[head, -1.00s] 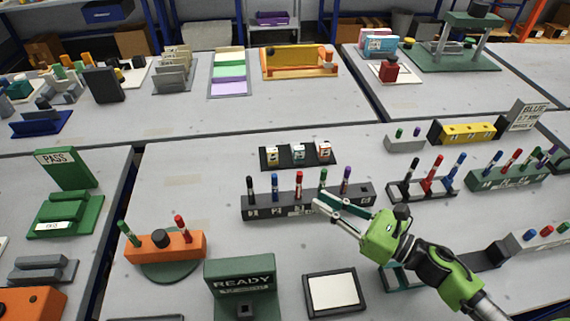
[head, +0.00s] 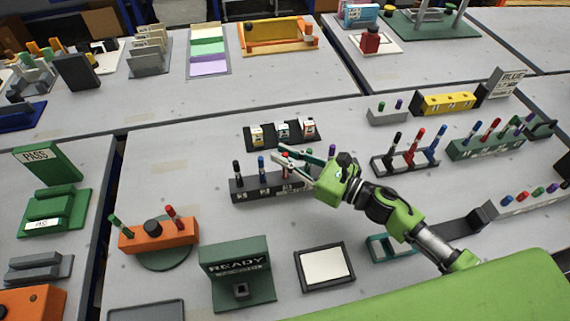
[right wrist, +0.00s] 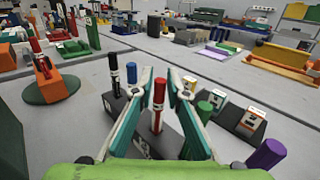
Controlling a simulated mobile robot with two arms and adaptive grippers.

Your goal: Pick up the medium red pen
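A dark rack (head: 243,192) in the head view holds a row of upright pens, with a black pen (head: 237,172) and a blue pen (head: 262,166) at its left. The red pen (right wrist: 158,105) stands upright in this rack; the right wrist view shows it between the fingers of my right gripper (right wrist: 162,84). The fingers are open, with a gap visible on each side of the pen. In the head view my right gripper (head: 282,161) covers much of the red pen and the pens right of it. My left gripper is out of view.
A small rack of labelled blocks (head: 282,145) stands just behind. Other red pens stand in the orange holder (head: 172,233), the three-pen stand (head: 390,168) and the green rack (head: 487,146). A READY stand (head: 236,270) and a framed white pad (head: 324,267) are in front.

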